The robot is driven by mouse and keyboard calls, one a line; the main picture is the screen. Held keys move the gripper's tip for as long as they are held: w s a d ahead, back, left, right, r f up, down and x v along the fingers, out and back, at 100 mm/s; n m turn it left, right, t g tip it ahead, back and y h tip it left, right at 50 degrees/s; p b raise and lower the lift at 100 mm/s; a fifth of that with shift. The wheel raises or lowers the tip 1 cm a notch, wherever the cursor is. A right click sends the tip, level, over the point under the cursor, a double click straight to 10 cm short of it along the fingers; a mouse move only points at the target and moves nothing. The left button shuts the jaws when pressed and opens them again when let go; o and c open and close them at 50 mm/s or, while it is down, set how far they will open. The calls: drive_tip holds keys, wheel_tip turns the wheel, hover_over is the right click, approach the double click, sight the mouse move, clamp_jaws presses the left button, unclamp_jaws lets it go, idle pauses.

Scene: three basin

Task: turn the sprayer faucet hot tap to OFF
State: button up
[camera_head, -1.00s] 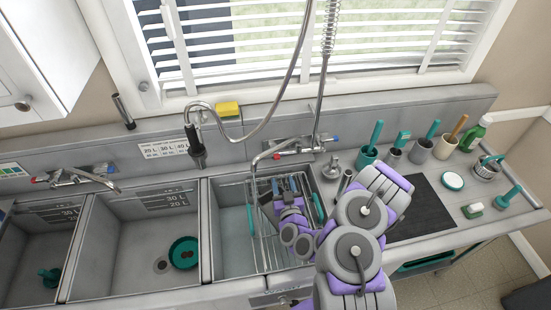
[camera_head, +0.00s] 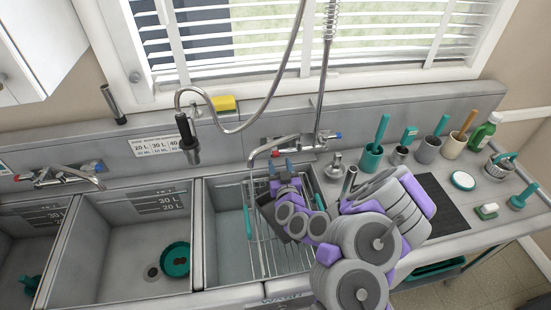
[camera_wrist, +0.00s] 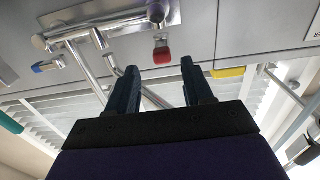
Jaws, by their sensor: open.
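The sprayer faucet (camera_head: 290,146) is on the back wall behind the right basin, with a tall sprung hose rising from it. Its red hot tap (camera_wrist: 161,50) shows in the wrist view, just beyond and between my fingertips, apart from them. In the head view the red tap (camera_head: 275,153) is small, just above my gripper (camera_head: 280,163). My gripper (camera_wrist: 158,70) is open and empty, its two dark blue fingers spread. The blue cold tap (camera_head: 337,134) is at the faucet's right end. The tap's exact turn angle is hard to tell.
The faucet spout (camera_head: 262,150) reaches forward just left of my gripper. A wire rack (camera_head: 262,245) lies in the right basin. The hanging sprayer head (camera_head: 187,138) and yellow sponge (camera_head: 223,103) are to the left. Teal-handled tools in cups (camera_head: 371,158) stand on the right counter.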

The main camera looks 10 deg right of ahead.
sight(276, 156)
drive_tip(key=shift+w+d+f+b, duration=0.1)
drive_tip(key=shift+w+b, duration=0.15)
drive_tip(key=shift+b, duration=0.7)
drive_tip(key=shift+w+b, duration=0.15)
drive_tip(key=shift+b, duration=0.8)
drive_tip(key=b, duration=0.3)
drive_tip(key=shift+w+a, duration=0.1)
drive_tip(key=shift+a, duration=0.15)
drive_tip(key=b, duration=0.1)
drive_tip(key=w+b, duration=0.1)
drive_tip(key=shift+w+a+f+b, duration=0.1)
drive_tip(key=shift+w+f+b, duration=0.1)
drive_tip(key=shift+w+b, duration=0.15)
drive_tip(key=shift+w+r+b, duration=0.2)
drive_tip(key=shift+w+b, duration=0.25)
drive_tip(key=shift+b, duration=0.1)
drive_tip(key=shift+w+r+b, duration=0.2)
drive_tip(key=shift+w+b, duration=0.25)
drive_tip(key=shift+b, duration=0.1)
drive_tip(key=shift+w, duration=1.15)
